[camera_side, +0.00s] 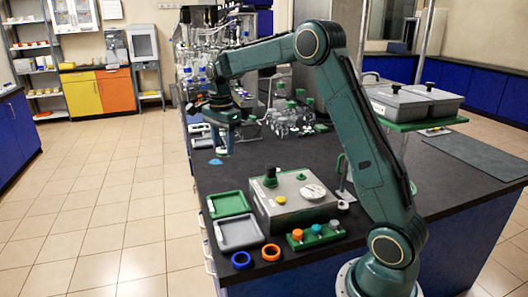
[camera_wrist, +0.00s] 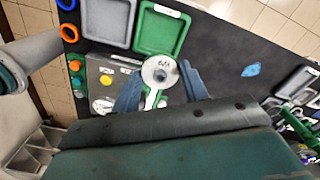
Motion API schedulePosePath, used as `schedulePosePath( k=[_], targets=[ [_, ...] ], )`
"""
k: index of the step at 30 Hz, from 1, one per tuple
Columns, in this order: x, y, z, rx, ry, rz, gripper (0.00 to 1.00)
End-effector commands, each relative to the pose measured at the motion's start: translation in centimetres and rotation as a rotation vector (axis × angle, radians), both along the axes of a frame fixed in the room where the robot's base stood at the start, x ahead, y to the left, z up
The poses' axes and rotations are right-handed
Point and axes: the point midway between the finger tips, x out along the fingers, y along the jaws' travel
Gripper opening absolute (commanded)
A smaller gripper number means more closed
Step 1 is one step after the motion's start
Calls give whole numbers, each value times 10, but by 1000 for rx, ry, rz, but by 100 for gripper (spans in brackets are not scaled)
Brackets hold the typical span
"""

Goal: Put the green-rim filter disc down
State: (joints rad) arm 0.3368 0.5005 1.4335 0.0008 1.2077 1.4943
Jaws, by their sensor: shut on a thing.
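My gripper (camera_side: 222,141) hangs over the far left part of the dark bench in the side view. In the wrist view its two blue-grey fingers (camera_wrist: 162,88) are shut on a round white disc (camera_wrist: 159,71) with dark lettering and a grey hub. A green piece shows just below the disc; I cannot tell whether it belongs to it. In the side view the held disc is small and unclear below the fingers, above the bench top. A green tray (camera_side: 228,203) and a grey tray (camera_side: 240,233) lie empty at the near left edge.
A steel box (camera_side: 292,209) with knobs and a white round plate stands right of the trays. Blue and orange rings (camera_side: 271,252) and a green rack (camera_side: 316,237) are nearer. A blue patch (camera_side: 216,162) lies by the bench edge, with glassware (camera_side: 290,118) behind.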

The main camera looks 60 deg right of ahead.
Motion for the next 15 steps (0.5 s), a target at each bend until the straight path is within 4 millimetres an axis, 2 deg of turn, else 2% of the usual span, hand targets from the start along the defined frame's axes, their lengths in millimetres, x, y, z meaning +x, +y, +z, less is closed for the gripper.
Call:
schedulePosePath(
  k=[15],
  targets=[
    [-1,0,-95,0,5,0,23]
  ],
)
